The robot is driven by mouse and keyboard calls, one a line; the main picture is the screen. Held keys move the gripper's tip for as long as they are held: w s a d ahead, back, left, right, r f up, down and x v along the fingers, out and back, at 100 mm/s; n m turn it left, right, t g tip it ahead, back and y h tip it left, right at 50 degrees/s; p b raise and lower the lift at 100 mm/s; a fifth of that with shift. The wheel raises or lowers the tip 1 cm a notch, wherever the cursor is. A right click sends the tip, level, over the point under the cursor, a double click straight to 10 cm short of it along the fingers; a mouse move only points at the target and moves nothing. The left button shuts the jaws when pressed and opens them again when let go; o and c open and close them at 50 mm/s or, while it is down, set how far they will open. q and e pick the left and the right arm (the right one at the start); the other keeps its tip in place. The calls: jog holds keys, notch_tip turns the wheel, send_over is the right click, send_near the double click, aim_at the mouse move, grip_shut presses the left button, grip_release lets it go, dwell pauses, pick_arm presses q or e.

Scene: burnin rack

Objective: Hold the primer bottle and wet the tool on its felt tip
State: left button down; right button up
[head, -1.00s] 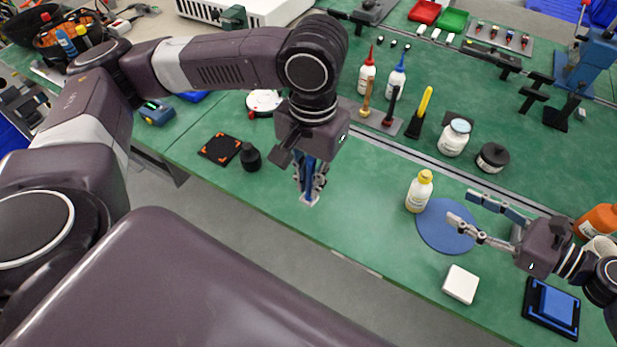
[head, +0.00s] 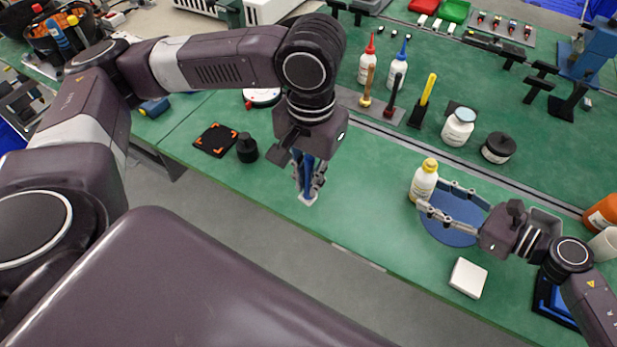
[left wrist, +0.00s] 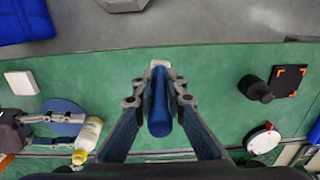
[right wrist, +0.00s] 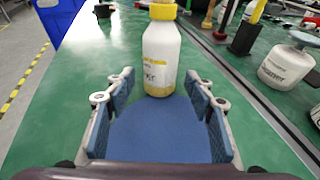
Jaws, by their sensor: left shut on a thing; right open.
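The primer bottle (head: 424,182), white with a yellow cap, stands upright at the edge of the round blue mat (head: 447,233). In the right wrist view the bottle (right wrist: 160,57) is straight ahead, just beyond the fingertips. My right gripper (head: 432,195) is open and empty, low over the mat, with its fingers pointing at the bottle. My left gripper (head: 309,188) is shut on the tool, whose blue handle (left wrist: 159,105) runs between the fingers. The tool's pale end (head: 308,199) points down near the front edge of the bench. The bottle's felt tip cannot be made out.
A white block (head: 468,278) lies in front of the mat. Red-tipped (head: 367,62) and blue-tipped (head: 397,70) bottles stand further back. The green bench between both grippers is clear.

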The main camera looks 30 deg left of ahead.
aim_at(425, 191)
jog(key=shift+b+x, duration=0.5)
jog(key=shift+x, duration=1.3)
jog(key=c, duration=0.8)
